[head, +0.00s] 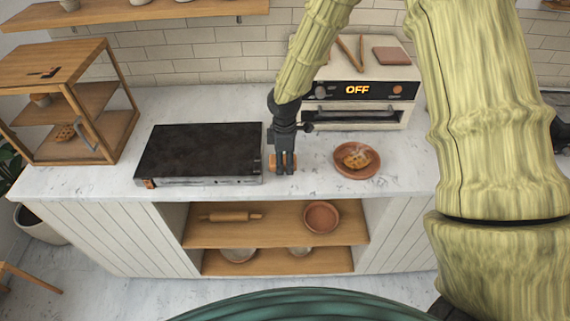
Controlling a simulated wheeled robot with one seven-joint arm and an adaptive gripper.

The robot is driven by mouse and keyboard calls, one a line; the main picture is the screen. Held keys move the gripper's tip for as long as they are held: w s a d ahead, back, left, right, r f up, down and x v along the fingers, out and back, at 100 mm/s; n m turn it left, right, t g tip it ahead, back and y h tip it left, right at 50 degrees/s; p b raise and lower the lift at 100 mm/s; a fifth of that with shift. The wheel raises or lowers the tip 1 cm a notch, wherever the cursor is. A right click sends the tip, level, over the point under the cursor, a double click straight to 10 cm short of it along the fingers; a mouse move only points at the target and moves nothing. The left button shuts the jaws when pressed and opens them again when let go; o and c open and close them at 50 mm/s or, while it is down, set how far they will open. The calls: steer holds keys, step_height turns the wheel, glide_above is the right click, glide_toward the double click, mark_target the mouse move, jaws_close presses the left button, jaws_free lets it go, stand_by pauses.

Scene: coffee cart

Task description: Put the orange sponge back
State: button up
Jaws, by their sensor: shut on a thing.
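My gripper (284,171) points down at the counter, between the black griddle and a brown plate. It is shut on the orange sponge (271,162), whose orange edge shows just left of the fingers. The fingers hide most of the sponge. I cannot tell whether the sponge touches the counter (310,182) or is held slightly above it.
A griddle (200,150) lies close on the left. A brown plate (340,168) with food stands to the right. An oven (355,100) reading OFF is behind. A wooden display case (75,95) stands far left. Shelves (275,222) below hold a rolling pin and bowls.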

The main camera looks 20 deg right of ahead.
mark_target(285, 167)
steer(key=shift+f+p, duration=0.35)
steer(key=shift+f, duration=0.95)
steer(key=shift+s+f, duration=0.1)
steer(key=shift+f, duration=0.2)
steer(key=o, duration=1)
steer(key=shift+o, duration=1.2)
steer(key=shift+f, duration=0.1)
steer(key=shift+r, duration=0.5)
steer(key=shift+r+b, duration=2.1)
steer(key=shift+r, duration=3.85)
